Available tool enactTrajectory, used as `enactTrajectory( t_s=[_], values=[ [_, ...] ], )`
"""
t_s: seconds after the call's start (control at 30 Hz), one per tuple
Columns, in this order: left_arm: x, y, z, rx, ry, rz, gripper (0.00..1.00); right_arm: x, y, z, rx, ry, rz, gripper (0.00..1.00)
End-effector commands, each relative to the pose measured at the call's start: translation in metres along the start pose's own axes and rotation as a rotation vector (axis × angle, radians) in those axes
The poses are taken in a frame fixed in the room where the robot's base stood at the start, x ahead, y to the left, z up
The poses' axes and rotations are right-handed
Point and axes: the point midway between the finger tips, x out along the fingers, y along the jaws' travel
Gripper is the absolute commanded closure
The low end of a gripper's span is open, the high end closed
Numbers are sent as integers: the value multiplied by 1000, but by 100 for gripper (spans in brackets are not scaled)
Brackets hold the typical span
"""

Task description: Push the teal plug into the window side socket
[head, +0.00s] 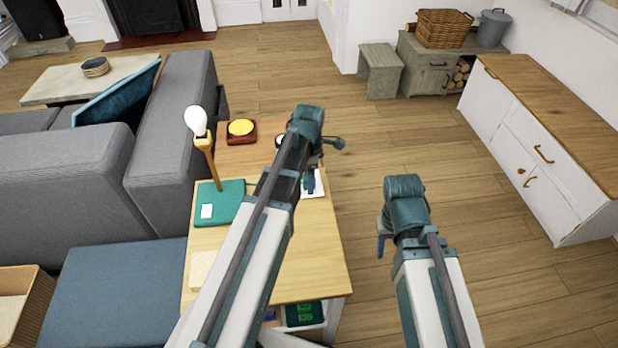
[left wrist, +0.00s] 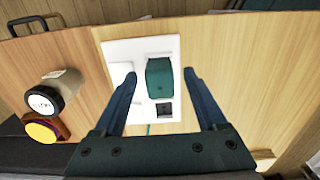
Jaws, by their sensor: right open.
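The teal plug (left wrist: 160,80) shows in the left wrist view on or just above a white socket board (left wrist: 113,50). A dark square socket (left wrist: 166,109) is exposed beside it. I cannot tell if the plug is seated in anything. My left gripper (left wrist: 160,76) is open, with one blue finger on each side of the plug and gaps showing. In the head view my left gripper (head: 315,170) is over the table's right edge, largely hiding the white board (head: 319,188). My right gripper (head: 381,240) is open and empty, over the floor right of the table.
A grey sofa (head: 60,165) stands left. The floor to the right is clear up to a white cabinet (head: 535,160).

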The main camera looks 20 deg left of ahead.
Motion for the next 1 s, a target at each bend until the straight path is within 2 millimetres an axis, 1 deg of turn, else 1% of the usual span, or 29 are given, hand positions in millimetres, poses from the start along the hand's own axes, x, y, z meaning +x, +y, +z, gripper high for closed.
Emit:
enactTrajectory(
  t_s=[0.53, 1.0],
  values=[
    [-2, 0, 0, 0, 0, 0, 26, -2, 0, 0, 0, 0, 0, 50],
    [-23, 0, 0, 0, 0, 0, 26, -23, 2, 1, 0, 0, 0, 50]
  ],
)
